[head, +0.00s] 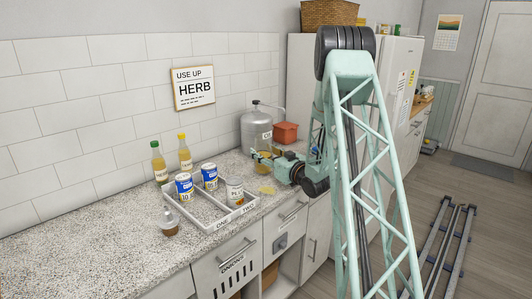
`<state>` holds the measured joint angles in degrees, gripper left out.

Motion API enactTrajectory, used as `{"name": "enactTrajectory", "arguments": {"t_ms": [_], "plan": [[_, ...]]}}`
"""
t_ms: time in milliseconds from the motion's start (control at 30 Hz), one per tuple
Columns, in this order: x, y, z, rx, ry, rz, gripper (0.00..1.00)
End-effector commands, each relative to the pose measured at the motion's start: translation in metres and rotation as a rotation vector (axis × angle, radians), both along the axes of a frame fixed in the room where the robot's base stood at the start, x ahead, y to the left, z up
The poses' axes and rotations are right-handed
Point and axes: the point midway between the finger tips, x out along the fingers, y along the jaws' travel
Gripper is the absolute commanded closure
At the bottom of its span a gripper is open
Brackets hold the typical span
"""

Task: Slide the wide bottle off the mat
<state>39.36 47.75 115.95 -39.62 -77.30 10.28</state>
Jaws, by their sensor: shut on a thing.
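My gripper (262,157) is at the back of the counter, its fingers around a yellowish wide bottle (261,164). It is shut on this bottle, which stands low at the counter, partly hidden by the fingers. I cannot make out a mat under it clearly. A small flat yellow piece (267,190) lies on the counter in front of the gripper; I cannot tell what it is. A big grey container (256,130) with a spout stands just behind the gripper.
A red-brown box (286,132) is behind. The left counter is clear.

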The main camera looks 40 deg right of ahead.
Motion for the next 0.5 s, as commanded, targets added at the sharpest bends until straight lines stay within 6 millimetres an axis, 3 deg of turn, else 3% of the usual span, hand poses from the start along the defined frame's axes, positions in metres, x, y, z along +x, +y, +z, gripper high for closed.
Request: {"name": "enactTrajectory", "arguments": {"t_ms": [500], "plan": [[-0.006,0.024,0.0,0.0,-0.001,-0.002,0.74]]}}
